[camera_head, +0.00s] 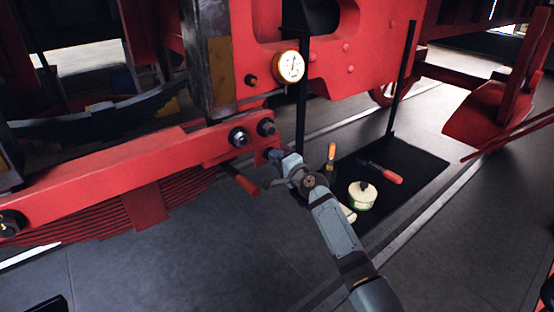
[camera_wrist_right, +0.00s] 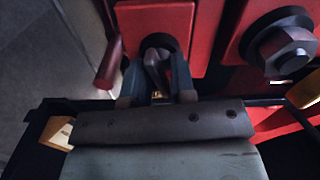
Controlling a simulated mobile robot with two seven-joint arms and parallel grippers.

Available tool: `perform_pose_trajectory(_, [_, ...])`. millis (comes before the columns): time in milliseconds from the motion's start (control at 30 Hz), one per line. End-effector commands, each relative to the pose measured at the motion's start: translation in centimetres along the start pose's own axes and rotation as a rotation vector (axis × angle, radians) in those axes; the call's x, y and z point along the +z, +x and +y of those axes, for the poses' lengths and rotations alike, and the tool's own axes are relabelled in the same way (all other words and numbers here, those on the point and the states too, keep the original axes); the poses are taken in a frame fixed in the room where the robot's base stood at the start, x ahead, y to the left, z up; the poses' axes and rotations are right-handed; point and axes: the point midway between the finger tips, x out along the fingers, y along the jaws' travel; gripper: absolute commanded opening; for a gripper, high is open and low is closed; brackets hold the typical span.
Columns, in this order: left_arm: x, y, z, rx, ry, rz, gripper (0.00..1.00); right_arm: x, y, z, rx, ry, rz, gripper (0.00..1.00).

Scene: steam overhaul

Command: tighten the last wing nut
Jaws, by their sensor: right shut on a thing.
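My right gripper (camera_head: 279,160) reaches up to the lower right end of the red beam (camera_head: 100,172). In the right wrist view its fingers (camera_wrist_right: 157,82) are shut on a grey metal piece, which I take to be the wing nut (camera_wrist_right: 154,62). The nut sits in front of a dark round seat on a red block (camera_wrist_right: 154,18). The fingers hide most of its shape, and I cannot tell how tight it is. In the head view the gripper hides it. My left gripper is not in view.
A hex nut (camera_wrist_right: 285,48) sits close right of the fingers. A red handle (camera_head: 243,182) sticks out just left of the gripper. A dark mat (camera_head: 415,168) on the floor holds a pale tin (camera_head: 362,196) and a red-handled tool (camera_head: 385,173). A gauge (camera_head: 288,67) is above.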

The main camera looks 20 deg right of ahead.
Motion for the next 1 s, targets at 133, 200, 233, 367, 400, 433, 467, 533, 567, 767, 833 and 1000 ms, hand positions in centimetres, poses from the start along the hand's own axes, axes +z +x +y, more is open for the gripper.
perform_pose_trajectory(133, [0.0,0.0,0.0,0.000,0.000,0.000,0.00,-0.1,0.0,-0.2,-0.003,-0.001,0.002,0.33])
perform_pose_trajectory(200, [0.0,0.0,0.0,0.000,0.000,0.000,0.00,-0.1,0.0,-0.2,-0.002,-0.001,0.002,0.34])
perform_pose_trajectory(233, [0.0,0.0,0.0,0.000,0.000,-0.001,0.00,-0.1,0.0,-0.1,-0.002,-0.001,0.002,0.34])
perform_pose_trajectory(367, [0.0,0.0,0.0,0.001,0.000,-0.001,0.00,-0.1,0.0,-0.1,-0.002,-0.001,0.001,0.34])
perform_pose_trajectory(400, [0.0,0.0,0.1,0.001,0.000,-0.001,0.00,-0.1,0.0,-0.1,-0.001,0.000,0.001,0.34])
perform_pose_trajectory(433, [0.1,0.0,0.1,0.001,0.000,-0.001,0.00,-0.1,-0.1,-0.1,-0.001,0.000,0.001,0.34])
perform_pose_trajectory(467, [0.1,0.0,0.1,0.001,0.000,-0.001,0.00,-0.1,-0.2,-0.1,-0.001,0.000,0.001,0.34])
perform_pose_trajectory(533, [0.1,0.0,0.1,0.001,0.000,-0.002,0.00,-0.1,-0.8,0.0,-0.001,0.000,0.001,0.34])
perform_pose_trajectory(567, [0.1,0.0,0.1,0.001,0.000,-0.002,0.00,-0.1,-1.1,0.0,-0.001,-0.001,0.002,0.34])
perform_pose_trajectory(767, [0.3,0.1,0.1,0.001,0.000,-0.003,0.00,0.0,-5.2,0.1,-0.001,-0.001,0.002,0.34])
perform_pose_trajectory(833, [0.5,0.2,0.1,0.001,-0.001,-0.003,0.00,0.0,-6.9,0.2,-0.001,-0.002,0.002,0.34])
perform_pose_trajectory(1000, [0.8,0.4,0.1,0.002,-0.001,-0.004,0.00,-0.1,-10.5,0.1,-0.001,-0.001,0.002,0.34])
